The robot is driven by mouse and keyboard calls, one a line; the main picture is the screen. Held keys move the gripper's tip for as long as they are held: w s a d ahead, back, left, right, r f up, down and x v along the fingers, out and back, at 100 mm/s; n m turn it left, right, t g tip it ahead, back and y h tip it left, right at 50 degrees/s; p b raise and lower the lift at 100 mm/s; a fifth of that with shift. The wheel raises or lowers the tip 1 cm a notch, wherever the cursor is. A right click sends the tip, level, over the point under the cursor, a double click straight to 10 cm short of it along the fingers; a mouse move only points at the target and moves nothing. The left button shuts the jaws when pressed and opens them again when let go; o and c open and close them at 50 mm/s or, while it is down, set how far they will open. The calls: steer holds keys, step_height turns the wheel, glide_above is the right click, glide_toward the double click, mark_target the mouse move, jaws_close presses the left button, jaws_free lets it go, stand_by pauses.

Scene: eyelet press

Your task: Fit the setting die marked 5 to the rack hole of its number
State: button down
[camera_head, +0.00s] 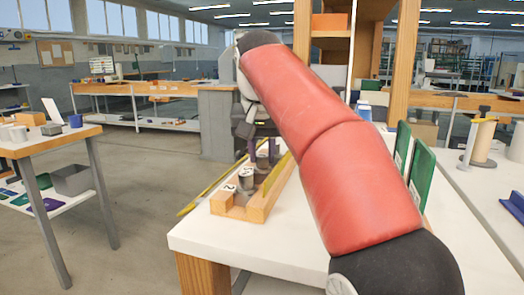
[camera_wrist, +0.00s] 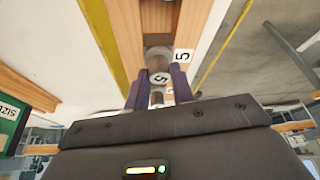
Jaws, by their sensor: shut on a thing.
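The setting die marked 5 (camera_wrist: 160,78) is a grey cylinder with a white number label, between the two purple fingers of my gripper (camera_wrist: 157,86) in the wrist view. My gripper is shut on it. The wooden rack (camera_wrist: 172,18) runs just beyond the die, with a white tag 5 (camera_wrist: 183,56) to the die's upper right. Whether the die's lower end is inside a hole or above it I cannot tell. In the head view the rack (camera_head: 227,210) stands at the white table's left corner, with my gripper (camera_head: 262,158) over its far part, largely hidden.
Another grey die (camera_head: 245,178) stands in the rack's near part, by a tag that looks like 2 (camera_head: 229,188). Green panels (camera_head: 418,170) stand upright on the white table (camera_head: 260,243) beyond my arm. The table's near left surface is clear.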

mark_target(262, 157)
steer(key=c, duration=1.1)
jaws_free()
steer(key=shift+r+p, duration=2.35)
steer(key=shift+r, duration=0.15)
